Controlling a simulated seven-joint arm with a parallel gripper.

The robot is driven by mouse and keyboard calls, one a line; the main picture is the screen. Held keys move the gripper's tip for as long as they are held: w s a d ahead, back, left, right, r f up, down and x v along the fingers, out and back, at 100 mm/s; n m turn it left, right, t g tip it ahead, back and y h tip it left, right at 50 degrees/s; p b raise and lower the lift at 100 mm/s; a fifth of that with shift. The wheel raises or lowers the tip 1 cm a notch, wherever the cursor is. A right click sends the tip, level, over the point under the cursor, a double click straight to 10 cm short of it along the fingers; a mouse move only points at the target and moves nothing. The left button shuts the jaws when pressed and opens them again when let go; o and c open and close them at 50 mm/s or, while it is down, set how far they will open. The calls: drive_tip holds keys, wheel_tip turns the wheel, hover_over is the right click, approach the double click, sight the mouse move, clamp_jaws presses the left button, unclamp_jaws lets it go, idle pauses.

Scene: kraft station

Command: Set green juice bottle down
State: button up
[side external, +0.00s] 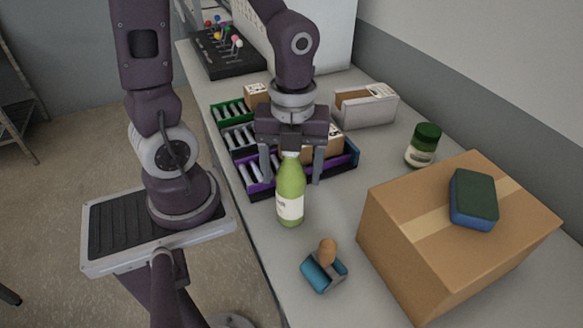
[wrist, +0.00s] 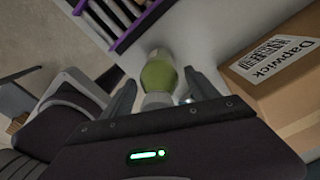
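The green juice bottle (side external: 291,190) is upright with a white label, and its base appears to rest on the grey table in front of the purple-edged rack. My gripper (side external: 292,178) is above it, pointing down, with its fingers spread on either side of the bottle's upper part. In the wrist view, the bottle (wrist: 159,74) shows between the two fingertips (wrist: 158,80), with a gap on each side. The fingers do not appear to touch it. The bottle's cap is partly hidden by my gripper in the side view.
A large cardboard box (side external: 405,245) with a green-blue sponge (side external: 473,198) on top stands at right. A green-lidded jar (side external: 423,146) and a grey bin (side external: 365,106) stand behind. Colored racks (side external: 240,180) are left.

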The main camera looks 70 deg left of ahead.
drive_tip(key=shift+r, duration=0.1)
idle(0.3)
wheel_tip(320, 180, up, 12)
drive_tip(key=shift+s+d+r+n+t, duration=0.1)
drive_tip(key=shift+n+t, duration=0.05)
drive_tip(key=shift+n, duration=0.3)
drive_tip(key=shift+s+r+n+t, duration=0.1)
drive_tip(key=shift+n+t, duration=0.05)
drive_tip(key=shift+n, duration=0.3)
drive_tip(key=s+n+t, duration=0.1)
drive_tip(key=n, duration=0.6)
drive_tip(key=s+r+n+t, duration=0.1)
drive_tip(key=n+t, duration=0.1)
drive_tip(key=n, duration=0.5)
drive_tip(key=s+n+t, duration=0.2)
drive_tip(key=n, duration=0.5)
drive_tip(key=shift+d+r+n, duration=0.2)
drive_tip(key=shift+n, duration=0.1)
